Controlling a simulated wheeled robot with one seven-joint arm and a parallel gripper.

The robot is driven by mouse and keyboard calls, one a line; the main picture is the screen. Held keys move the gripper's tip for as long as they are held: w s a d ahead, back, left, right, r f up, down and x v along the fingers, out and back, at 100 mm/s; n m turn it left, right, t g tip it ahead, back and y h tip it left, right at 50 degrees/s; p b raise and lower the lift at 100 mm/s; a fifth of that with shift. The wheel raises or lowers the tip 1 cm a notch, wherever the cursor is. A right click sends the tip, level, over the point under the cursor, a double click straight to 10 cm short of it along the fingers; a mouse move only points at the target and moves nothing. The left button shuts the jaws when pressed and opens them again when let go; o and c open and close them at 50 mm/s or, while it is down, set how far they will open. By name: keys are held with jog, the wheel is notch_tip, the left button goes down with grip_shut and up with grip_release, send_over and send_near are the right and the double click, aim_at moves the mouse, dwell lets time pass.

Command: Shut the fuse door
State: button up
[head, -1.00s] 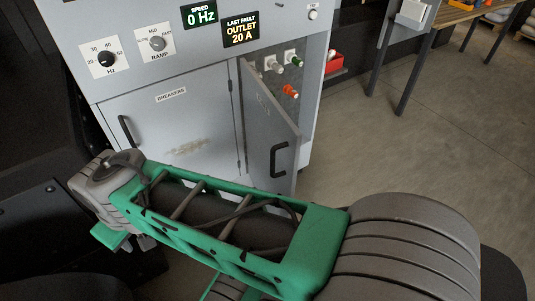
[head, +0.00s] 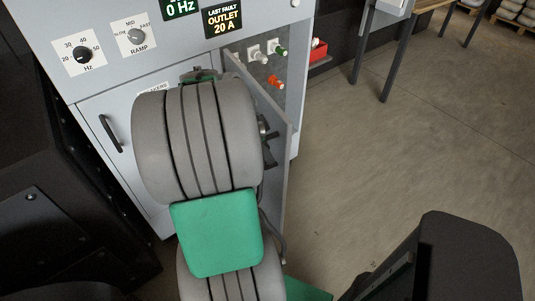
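The fuse door (head: 283,150) is the grey hinged door at the right of the cabinet front. It stands open, swung out toward me, with its right edge showing beside my arm. My arm covers most of its face and its handle area. Small dark parts (head: 267,132) show at the arm's right side, in front of the door; they look like part of my gripper, but its fingers cannot be made out. Whether it touches the door or handle is hidden.
Inside the open bay are white and green fuses (head: 262,53) and an orange one (head: 274,82). The closed breakers door has a black handle (head: 111,133). A red bin (head: 318,50) stands behind. Floor (head: 390,160) to the right is clear up to a bench.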

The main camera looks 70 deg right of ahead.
jog(key=shift+x, duration=0.9)
jog(key=shift+c, duration=0.3)
jog(key=shift+w, duration=0.1)
grip_shut()
